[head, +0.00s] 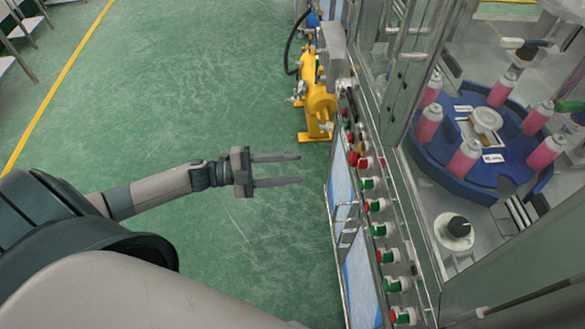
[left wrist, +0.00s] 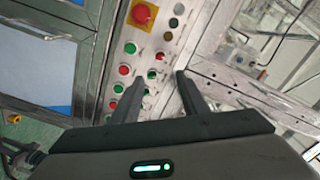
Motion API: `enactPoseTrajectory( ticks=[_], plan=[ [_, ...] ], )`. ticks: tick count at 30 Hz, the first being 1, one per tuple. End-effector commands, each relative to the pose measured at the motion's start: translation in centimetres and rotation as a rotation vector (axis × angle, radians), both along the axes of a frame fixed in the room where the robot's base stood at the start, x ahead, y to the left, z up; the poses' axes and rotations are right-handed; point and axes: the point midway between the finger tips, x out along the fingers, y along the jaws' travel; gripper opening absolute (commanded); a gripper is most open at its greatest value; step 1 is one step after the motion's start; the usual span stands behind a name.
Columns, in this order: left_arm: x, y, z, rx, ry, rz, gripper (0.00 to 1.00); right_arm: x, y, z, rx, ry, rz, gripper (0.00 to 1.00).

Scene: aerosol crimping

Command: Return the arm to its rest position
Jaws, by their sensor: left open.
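My left arm reaches in from the left in the head view. Its gripper (head: 290,169) is open and empty, over the green floor and left of the machine's control panel. In the left wrist view the two dark fingers (left wrist: 155,92) are apart with nothing between them, and the panel shows beyond them. My right gripper is not in view.
The control panel (head: 387,241) carries red and green buttons along the machine's edge. Behind glass, a blue rotary table (head: 470,187) holds several pink cans. A yellow device (head: 317,100) stands at the back. The green floor (head: 190,80) is clear.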

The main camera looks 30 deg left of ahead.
Motion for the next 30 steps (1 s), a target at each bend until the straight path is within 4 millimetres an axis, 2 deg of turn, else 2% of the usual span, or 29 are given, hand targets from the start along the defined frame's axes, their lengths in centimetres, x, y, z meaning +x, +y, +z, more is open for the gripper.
enactPoseTrajectory(
  ticks=[12, 17, 20, 23, 26, 30],
  plan=[
    [0.1, 0.0, -0.1, -0.001, 0.002, 0.003, 0.41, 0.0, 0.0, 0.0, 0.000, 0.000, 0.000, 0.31],
    [0.6, 0.6, -1.5, -0.007, 0.030, 0.047, 0.41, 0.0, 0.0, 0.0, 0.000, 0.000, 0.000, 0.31],
    [1.3, 1.5, -3.7, -0.016, 0.076, 0.116, 0.41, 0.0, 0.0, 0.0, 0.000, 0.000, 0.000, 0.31],
    [2.1, 2.9, -7.0, -0.029, 0.144, 0.216, 0.41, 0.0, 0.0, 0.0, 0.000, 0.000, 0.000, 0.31],
    [2.4, 4.6, -11.3, -0.040, 0.235, 0.335, 0.41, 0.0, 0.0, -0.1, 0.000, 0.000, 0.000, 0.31],
    [1.6, 7.0, -18.1, -0.054, 0.379, 0.506, 0.41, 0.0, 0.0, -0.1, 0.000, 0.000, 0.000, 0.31]
  ],
)
